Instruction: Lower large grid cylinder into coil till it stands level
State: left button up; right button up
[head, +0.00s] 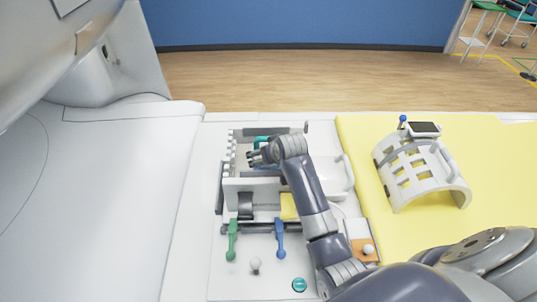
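The white coil with a grid of openings (408,168) stands arched on the yellow mat at the right, with a blue-tipped post and a small dark-topped box at its upper edge. No large grid cylinder can be made out with certainty. My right gripper (254,158) is over the back of a white-and-grey rack (252,187), close to a teal piece (262,141). Its fingers are small and dark; whether they are open or touch the teal piece cannot be told. The arm hides part of the rack. My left gripper is not in view.
The rack also has a black cylinder (245,206), a yellow block (288,207), a green handle (232,240) and a blue handle (280,239). A teal disc (299,285) lies in front. The yellow mat (490,140) is clear around the coil. A large white machine (90,180) borders the left.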

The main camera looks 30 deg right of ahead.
jog(key=shift+o, duration=1.1)
jog(key=shift+w+r, duration=0.1)
jog(key=shift+r, duration=0.15)
jog(key=shift+s+f, duration=0.25)
jog(key=shift+f, duration=0.1)
jog(key=v, duration=1.2)
jog(key=shift+r, duration=0.25)
jog(key=shift+f, duration=0.1)
